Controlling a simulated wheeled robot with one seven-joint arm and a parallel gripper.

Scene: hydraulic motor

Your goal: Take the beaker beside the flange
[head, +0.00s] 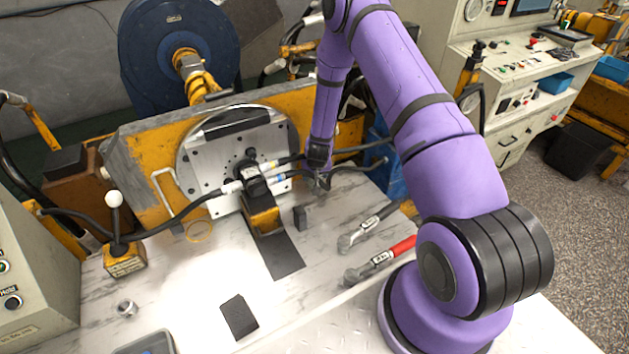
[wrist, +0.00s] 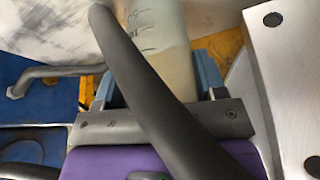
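The beaker (wrist: 165,40) is a clear, yellowish vessel with dark markings, at the top middle of the wrist view. It lies between the two blue-grey fingers of my gripper (wrist: 158,85). The fingers stand wide apart; a dark hose hides the beaker's left side, so contact there cannot be seen. The flange (head: 205,158) is a round metal plate with holes, upright in the head view. A grey plate, seemingly the flange (wrist: 285,70), fills the wrist view's right side. In the head view my gripper (head: 318,180) is low, right of the flange; I cannot make out the beaker there.
Black hoses (head: 345,165) run beside my gripper, and one hose (wrist: 155,80) crosses close to the wrist camera. A grey-handled tool (head: 368,228) and a red-handled tool (head: 380,260) lie on the bench. A dark block (head: 239,316) lies in front.

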